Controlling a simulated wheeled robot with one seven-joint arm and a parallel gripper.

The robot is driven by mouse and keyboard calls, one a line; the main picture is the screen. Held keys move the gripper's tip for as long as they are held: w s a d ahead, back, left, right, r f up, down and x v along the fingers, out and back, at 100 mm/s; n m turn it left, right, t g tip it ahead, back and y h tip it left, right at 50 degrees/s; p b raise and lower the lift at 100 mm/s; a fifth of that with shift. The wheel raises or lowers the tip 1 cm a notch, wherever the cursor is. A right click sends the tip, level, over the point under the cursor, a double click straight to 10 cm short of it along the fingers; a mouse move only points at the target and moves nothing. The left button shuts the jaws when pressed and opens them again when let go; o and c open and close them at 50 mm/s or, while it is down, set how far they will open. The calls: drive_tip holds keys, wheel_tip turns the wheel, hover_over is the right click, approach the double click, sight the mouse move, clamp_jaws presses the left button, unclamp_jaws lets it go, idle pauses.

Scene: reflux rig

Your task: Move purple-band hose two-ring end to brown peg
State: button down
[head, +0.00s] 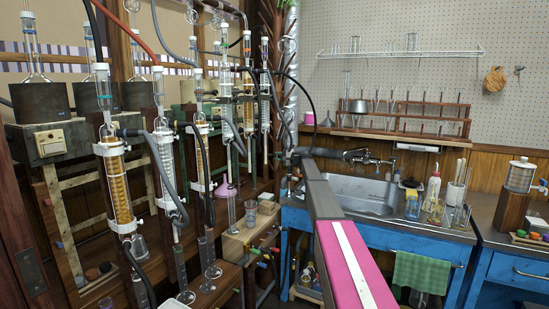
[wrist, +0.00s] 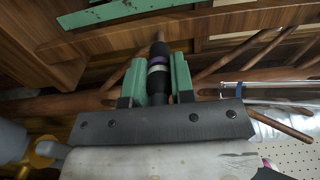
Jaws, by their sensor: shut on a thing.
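In the wrist view, my gripper (wrist: 158,63) has its two green fingers shut on a black hose end (wrist: 160,49). A purple band and a pale ring show on the hose between the fingers; whether there is a second ring I cannot tell. The rest of this hose is hidden behind the gripper body. In the head view I cannot make out my gripper, and I cannot single out the purple-band hose among the dark hoses. Several brown wooden rods (wrist: 285,118) stick out beyond the fingers in the wrist view; which one is the brown peg I cannot tell.
Glass condensers (head: 115,185) with looping hoses crowd the left side. A wooden box with coloured pegs (head: 262,254) stands low in the middle. A sink (head: 365,192) in a blue bench, with glassware, is right of my arm. A pegboard wall closes the back.

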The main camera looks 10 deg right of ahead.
drive_tip(key=shift+w+a, duration=0.1)
idle(0.6)
drive_tip(key=shift+w+a, duration=0.35)
drive_tip(key=shift+a, duration=0.15)
drive_tip(key=shift+w+a, duration=0.15)
drive_tip(key=shift+a, duration=0.1)
idle(0.6)
drive_tip(key=c, duration=0.9)
unclamp_jaws()
